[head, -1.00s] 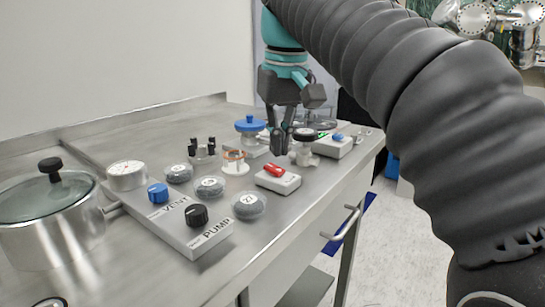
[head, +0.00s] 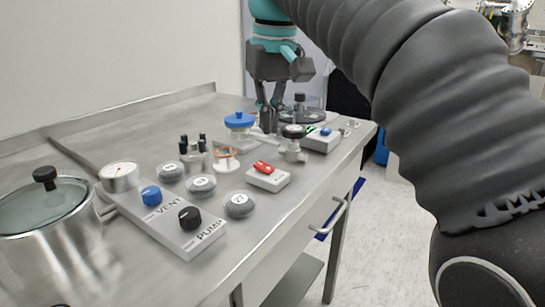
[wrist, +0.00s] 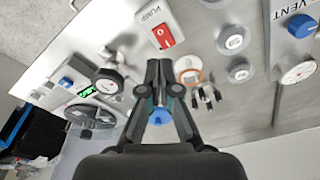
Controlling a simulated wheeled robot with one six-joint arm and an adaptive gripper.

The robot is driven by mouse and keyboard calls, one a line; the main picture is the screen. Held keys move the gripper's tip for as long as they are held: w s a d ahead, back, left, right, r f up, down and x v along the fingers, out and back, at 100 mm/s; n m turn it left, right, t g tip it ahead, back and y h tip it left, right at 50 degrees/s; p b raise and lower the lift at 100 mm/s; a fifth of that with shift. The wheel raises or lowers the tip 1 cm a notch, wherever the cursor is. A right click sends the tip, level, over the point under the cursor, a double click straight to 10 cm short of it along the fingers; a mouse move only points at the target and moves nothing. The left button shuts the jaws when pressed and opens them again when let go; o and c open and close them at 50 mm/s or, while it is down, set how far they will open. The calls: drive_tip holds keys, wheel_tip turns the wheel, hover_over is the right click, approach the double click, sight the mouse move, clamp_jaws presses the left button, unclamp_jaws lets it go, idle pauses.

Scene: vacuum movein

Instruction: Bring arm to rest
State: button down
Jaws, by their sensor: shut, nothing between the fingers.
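My gripper (head: 270,112) hangs fingers-down above the far part of the steel bench in the head view. Its fingers are together and hold nothing. They are close to the blue-knobbed valve (head: 240,121) on their left and the black-knobbed valve (head: 293,138) on their right; I cannot tell if they touch anything. In the wrist view the closed fingertips (wrist: 164,68) point between the black-knobbed valve (wrist: 108,82) and the orange-ringed part (wrist: 189,75). My dark sleeved arm covers the right of the head view.
On the steel bench (head: 130,270) stand a lidded pot (head: 48,225), a VENT/PUMP panel (head: 178,225), several grey discs (head: 240,205), a red-switch box (head: 268,177) and a box with a blue switch (head: 320,139). Open floor (head: 375,235) lies right of the bench.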

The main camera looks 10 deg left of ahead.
drive_tip(key=s+d+f+m+t, duration=0.1)
drive_tip(key=d+f+m, duration=0.15)
drive_tip(key=d, duration=0.65)
drive_tip(key=s+d+f+m+t, duration=0.1)
drive_tip(key=s+d+f, duration=0.3)
drive_tip(key=d+f, duration=0.2)
drive_tip(key=s+d+f+m+t, duration=0.1)
drive_tip(key=s+d+f, duration=0.4)
drive_tip(key=f, duration=0.5)
drive_tip(key=s+d+f+m+t+h, duration=0.1)
drive_tip(key=s+d+f+m, duration=0.2)
drive_tip(key=s+d+f, duration=0.2)
wheel_tip(320, 180, down, 3)
drive_tip(key=shift+d, duration=1.1)
